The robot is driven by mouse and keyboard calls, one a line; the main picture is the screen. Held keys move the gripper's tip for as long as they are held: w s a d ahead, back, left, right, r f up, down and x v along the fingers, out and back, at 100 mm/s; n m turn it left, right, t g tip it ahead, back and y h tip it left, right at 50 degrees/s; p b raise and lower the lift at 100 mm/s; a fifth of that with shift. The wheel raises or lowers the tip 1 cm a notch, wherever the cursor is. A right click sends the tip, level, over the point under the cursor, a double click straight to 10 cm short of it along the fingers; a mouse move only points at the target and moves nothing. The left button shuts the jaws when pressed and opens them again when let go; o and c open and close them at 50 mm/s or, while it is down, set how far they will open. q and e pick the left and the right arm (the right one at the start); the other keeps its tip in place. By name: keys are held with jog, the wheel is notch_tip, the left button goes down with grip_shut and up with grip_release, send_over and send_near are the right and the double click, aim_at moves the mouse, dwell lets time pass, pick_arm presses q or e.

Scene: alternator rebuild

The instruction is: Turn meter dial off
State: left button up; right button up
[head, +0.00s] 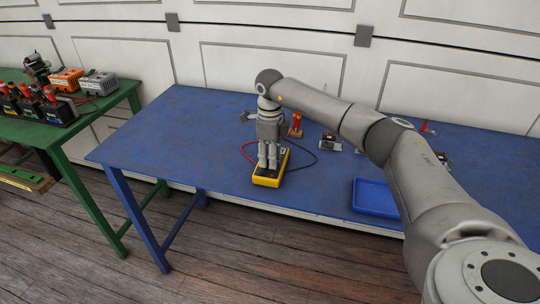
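The yellow meter (268,180) lies on the blue table, with a red lead and a black lead running from its far end. My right gripper (267,167) points straight down over the meter, its fingers at or just above the meter's face. The fingers look close together, but the gap between them is too small to judge. The gripper hides most of the face, including the dial, so its setting does not show. My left gripper is out of view.
The blue table (205,130) also holds a blue tray (375,197), a red-topped item (296,125) and small parts (330,142) behind my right arm. A green table (90,122) at the left carries batteries and alternator-like units. The blue table's left part is clear.

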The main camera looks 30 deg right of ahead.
notch_tip(320, 180, up, 12)
dwell(0.6)
dwell(0.4)
